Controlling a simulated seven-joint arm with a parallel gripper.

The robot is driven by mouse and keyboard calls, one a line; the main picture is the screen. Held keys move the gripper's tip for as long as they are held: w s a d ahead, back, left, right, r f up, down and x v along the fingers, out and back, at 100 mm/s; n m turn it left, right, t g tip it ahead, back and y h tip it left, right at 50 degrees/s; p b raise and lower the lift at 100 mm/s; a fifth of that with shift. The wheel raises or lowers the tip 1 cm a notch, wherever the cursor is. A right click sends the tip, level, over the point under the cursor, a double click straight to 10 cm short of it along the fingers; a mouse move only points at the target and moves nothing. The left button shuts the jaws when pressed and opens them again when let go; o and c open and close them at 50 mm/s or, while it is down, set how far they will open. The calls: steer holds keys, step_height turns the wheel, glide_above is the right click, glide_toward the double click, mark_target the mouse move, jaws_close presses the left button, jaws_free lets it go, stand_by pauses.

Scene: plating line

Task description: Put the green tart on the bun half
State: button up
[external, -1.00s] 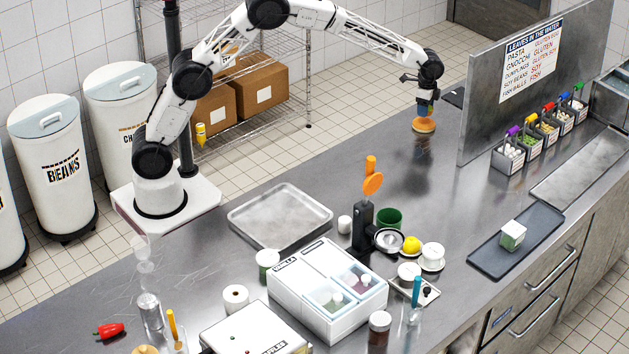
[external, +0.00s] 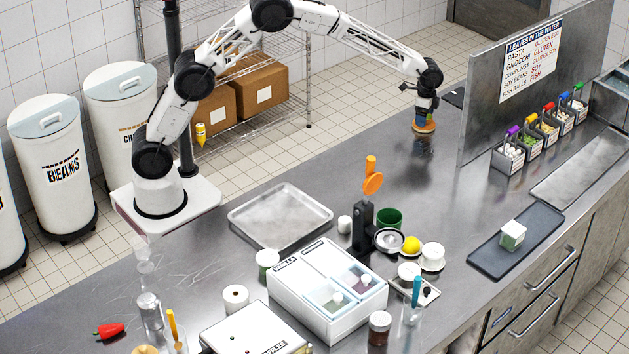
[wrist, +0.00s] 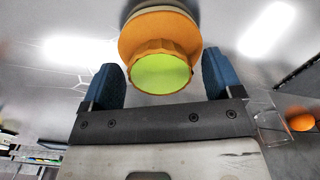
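The green tart (wrist: 160,72), with a brown fluted crust and bright green top, sits on the orange-brown bun half (wrist: 188,28) in the wrist view. The bun half also shows in the external view (external: 424,128), on the steel counter at the far end, with its top partly hidden by my fingers. My gripper (wrist: 162,78) points down over the tart, with one blue finger on each side. A narrow gap shows between the tart and the fingers, clearer on the right, so the gripper looks open around it.
An upright steel panel with a sign (external: 530,70) stands right of my gripper. A row of small tubs (external: 530,140) is beyond it. The orange-handled tool in a black stand (external: 363,225), a white box (external: 327,290) and a metal tray (external: 280,216) are nearer.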

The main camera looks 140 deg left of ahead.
steer(key=shift+r, duration=0.2)
step_height(320, 180, up, 12)
stand_by(0.9)
steer(key=shift+d, duration=0.1)
stand_by(0.9)
